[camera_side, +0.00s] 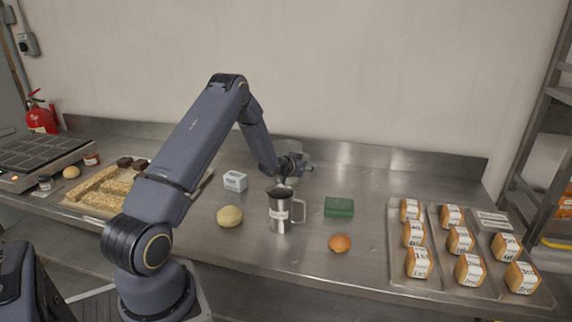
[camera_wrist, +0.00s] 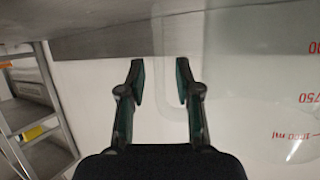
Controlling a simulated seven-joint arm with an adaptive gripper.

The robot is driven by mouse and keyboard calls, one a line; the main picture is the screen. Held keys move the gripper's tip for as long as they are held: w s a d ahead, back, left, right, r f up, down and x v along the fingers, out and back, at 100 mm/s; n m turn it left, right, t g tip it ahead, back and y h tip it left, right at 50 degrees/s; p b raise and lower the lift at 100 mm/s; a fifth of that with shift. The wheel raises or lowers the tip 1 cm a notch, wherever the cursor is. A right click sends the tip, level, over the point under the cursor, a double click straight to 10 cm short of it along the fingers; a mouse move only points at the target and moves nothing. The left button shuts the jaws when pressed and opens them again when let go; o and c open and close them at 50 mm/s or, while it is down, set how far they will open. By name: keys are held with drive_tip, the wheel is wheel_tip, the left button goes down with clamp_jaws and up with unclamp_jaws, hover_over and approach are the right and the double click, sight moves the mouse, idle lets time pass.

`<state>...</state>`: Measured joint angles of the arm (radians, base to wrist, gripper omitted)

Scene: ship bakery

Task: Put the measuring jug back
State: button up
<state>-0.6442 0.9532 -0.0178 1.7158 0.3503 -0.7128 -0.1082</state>
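The clear measuring jug (camera_side: 291,146) stands at the back of the steel counter, partly hidden behind my gripper (camera_side: 301,167). In the wrist view the jug (camera_wrist: 252,80) fills the right side, with red scale marks. Its faint curved handle (camera_wrist: 163,110) shows between the two fingers of my gripper (camera_wrist: 160,82). The fingers are apart, with a gap on either side of the handle. Whether either finger touches it cannot be told.
A steel jug (camera_side: 279,211) stands in front of my gripper. A white box (camera_side: 235,181), dough ball (camera_side: 229,216), green block (camera_side: 339,207) and orange-brown bun (camera_side: 340,243) lie around it. Trays of wrapped loaves (camera_side: 433,279) fill the right; a bread tray (camera_side: 72,204) lies left.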

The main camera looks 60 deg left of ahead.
drive_tip(key=shift+s+r, duration=0.15)
drive_tip(key=shift+r, duration=0.1)
drive_tip(key=v, duration=1.1)
drive_tip(key=shift+s+d, duration=0.15)
drive_tip(key=shift+s, duration=0.2)
drive_tip(key=shift+r, duration=0.1)
